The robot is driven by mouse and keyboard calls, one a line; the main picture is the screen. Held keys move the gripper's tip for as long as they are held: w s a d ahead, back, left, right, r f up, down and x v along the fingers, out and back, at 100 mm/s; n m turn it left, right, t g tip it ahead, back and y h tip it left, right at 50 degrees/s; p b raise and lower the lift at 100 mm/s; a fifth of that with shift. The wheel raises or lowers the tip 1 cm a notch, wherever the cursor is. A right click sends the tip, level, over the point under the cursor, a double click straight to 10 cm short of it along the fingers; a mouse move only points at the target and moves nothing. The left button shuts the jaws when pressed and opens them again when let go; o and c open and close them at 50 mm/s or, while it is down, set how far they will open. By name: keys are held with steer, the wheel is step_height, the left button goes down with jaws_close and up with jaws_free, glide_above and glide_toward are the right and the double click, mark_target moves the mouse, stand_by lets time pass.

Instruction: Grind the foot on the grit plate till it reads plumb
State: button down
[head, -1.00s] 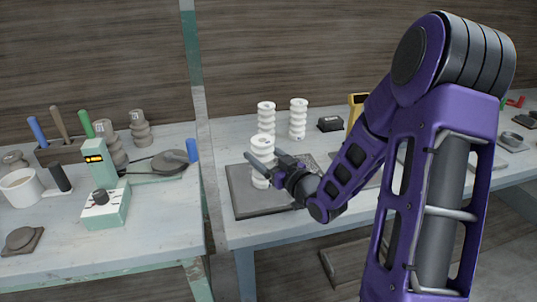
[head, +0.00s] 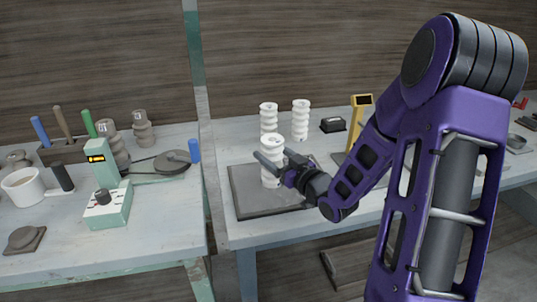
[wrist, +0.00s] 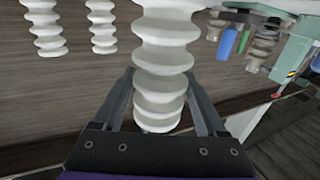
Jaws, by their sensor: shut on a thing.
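A white ribbed clay column (head: 272,148) stands on the dark grey grit plate (head: 244,205), close to upright. My gripper (head: 274,164) is shut on its lower part, one finger on each side. In the wrist view the column (wrist: 162,50) sits between the fingers of my gripper (wrist: 161,88). Its foot, and whether that touches the plate all over, cannot be made out. A yellow stand with a dark screen (head: 362,101) is behind my arm; no reading is legible.
Two more white ribbed columns (head: 268,117) (head: 301,118) stand behind the plate, near a small black box (head: 333,125). Plate space is free left of the held column.

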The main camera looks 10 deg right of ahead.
steer(key=shift+d+f, duration=0.15)
steer(key=shift+d, duration=4)
steer(key=shift+a+r, duration=0.2)
steer(key=shift+a, duration=1.5)
steer(key=shift+a+f, duration=0.2)
steer(key=shift+a, duration=2.55)
steer(key=shift+a+r, duration=0.1)
steer(key=shift+a, duration=1.25)
steer(key=shift+d, duration=5.75)
steer(key=shift+r+p, duration=1.9)
steer(key=shift+r, duration=0.6)
